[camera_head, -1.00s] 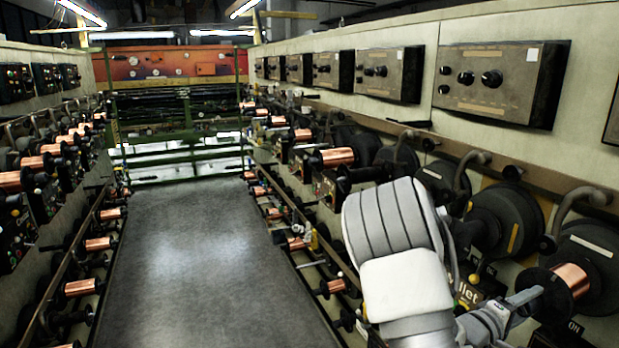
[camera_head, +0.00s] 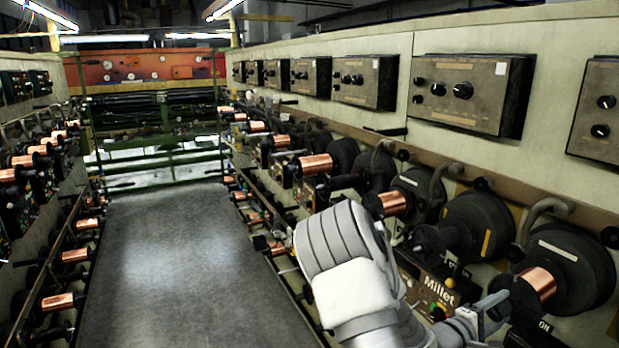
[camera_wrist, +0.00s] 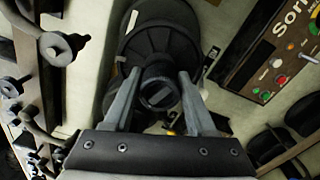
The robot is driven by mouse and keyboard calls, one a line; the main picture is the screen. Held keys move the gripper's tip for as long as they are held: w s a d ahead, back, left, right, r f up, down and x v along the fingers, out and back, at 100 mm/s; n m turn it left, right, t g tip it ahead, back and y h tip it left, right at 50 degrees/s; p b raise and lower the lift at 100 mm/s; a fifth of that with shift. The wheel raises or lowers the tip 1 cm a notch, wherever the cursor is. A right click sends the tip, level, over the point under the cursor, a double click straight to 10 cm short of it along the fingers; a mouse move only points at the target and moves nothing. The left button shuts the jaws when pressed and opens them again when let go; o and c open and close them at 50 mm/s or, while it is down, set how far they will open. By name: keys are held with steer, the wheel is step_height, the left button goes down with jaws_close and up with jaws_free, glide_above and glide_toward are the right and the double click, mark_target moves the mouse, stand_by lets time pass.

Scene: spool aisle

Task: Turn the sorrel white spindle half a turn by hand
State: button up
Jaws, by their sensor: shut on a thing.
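A spindle with a copper-wound spool (camera_head: 541,282) sticks out at the right of the head view, in front of a dark round drum (camera_head: 588,268) with a white strip. My gripper (camera_head: 508,298) is at the spindle's near end there. In the wrist view my gripper (camera_wrist: 158,78) has its two fingers on either side of the spindle's dark round end knob (camera_wrist: 160,94) and is shut on it. Behind the knob is the spool's black flange (camera_wrist: 158,40). The wrist view also shows a brown panel (camera_wrist: 275,50) with lettering starting "Sor".
A neighbouring drum (camera_head: 478,225) with a yellow strip is left of the held spindle. A panel marked "Millet" (camera_head: 437,290) is below it. Control boxes (camera_head: 470,88) line the wall above. The aisle floor (camera_head: 190,270) is clear on the left.

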steer(key=shift+n, duration=0.7)
steer(key=n, duration=1.1)
steer(key=o, duration=1.4)
steer(key=shift+o, duration=0.2)
steer(key=shift+a, duration=0.1)
